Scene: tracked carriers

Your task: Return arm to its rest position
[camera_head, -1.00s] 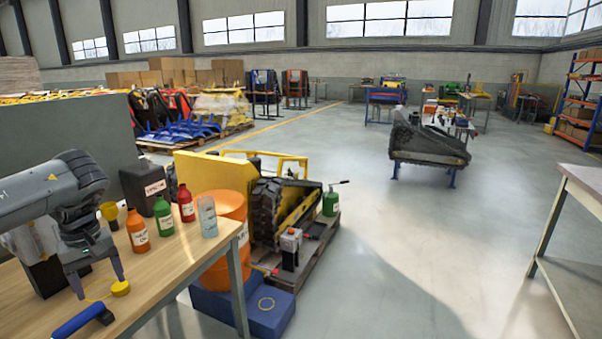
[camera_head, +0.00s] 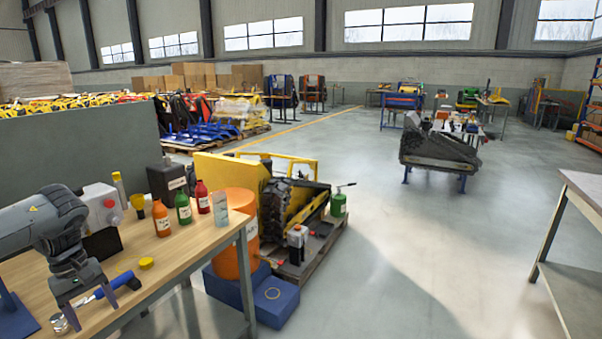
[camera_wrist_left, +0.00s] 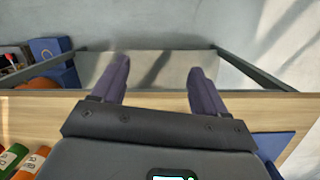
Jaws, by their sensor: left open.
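My left gripper (camera_head: 93,313) shows at the lower left of the head view, above the near part of the wooden workbench (camera_head: 189,252). Its two fingers are spread apart with nothing between them. In the left wrist view the same gripper (camera_wrist_left: 158,82) points out past the bench edge, with its fingers apart and empty. My right arm does not show in either view.
A blue-handled tool (camera_head: 122,280) lies beside the gripper, with a yellow disc (camera_head: 147,263) nearby. An orange bottle (camera_head: 162,219), a green bottle (camera_head: 184,209) and a red bottle (camera_head: 202,197) stand farther back. An orange barrel (camera_head: 235,258) stands beyond the bench.

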